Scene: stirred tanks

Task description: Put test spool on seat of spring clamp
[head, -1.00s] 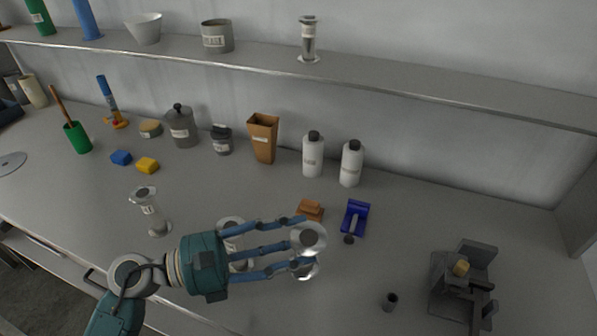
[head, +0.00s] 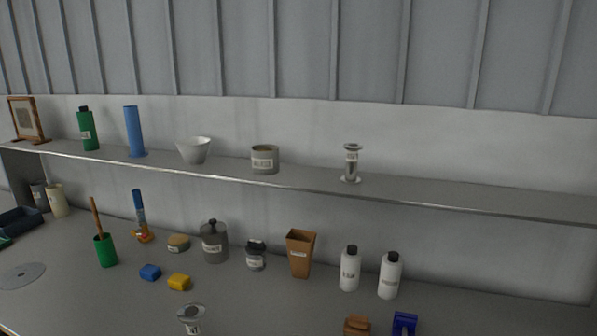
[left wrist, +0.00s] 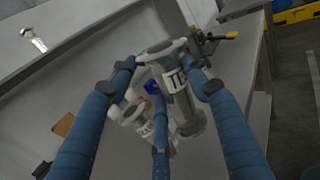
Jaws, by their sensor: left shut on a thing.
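In the left wrist view, the fingers of my left gripper (left wrist: 160,85) are closed around a grey metal spool (left wrist: 176,84) with wide end flanges. Its white label shows part of a word starting with "TE", so it looks like the test spool. It is tilted in this view. A dark clamp-like device (left wrist: 206,44) with a yellow-orange part shows just beyond it and seems to be the spring clamp; its seat is not clear. The head view shows neither gripper nor the clamp.
Similar spools stand on the bench (head: 191,318) and on the shelf (head: 351,163). White bottles (head: 349,268), a brown container (head: 300,253) and a blue holder (head: 404,323) are on the bench.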

